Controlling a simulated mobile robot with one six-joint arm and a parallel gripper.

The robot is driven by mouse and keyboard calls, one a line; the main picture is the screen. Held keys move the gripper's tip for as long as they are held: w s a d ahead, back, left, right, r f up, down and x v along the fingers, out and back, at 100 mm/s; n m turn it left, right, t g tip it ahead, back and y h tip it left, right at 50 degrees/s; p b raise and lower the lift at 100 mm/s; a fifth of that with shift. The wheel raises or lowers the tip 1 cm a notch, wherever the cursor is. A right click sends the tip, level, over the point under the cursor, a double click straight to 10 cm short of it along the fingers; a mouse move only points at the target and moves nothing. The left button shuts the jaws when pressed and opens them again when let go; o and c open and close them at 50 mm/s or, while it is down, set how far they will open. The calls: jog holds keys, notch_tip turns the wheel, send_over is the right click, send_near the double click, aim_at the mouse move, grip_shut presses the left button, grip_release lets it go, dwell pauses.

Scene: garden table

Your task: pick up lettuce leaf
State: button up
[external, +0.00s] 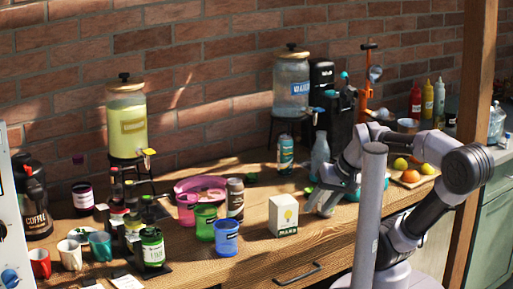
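My gripper (319,210) is at the middle right of the counter, pointing down and left, close above the wood. Its two fingers look spread apart, with nothing clearly between them. A small bright green piece (308,190) lies just behind and left of the fingers. It may be the lettuce leaf, but it is too small to be sure. Another small dark green piece (251,177) lies farther left on the counter, and I cannot tell what it is. My arm hides part of the counter to the right of the gripper.
A white carton (283,216) stands just left of my gripper. A clear bottle (320,157) and a green can (286,154) stand behind it. Green (205,223) and blue (226,238) cups are farther left. A fruit board (412,179) lies to the right. The front edge near the handle is clear.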

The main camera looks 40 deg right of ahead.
jog(key=o, duration=0.5)
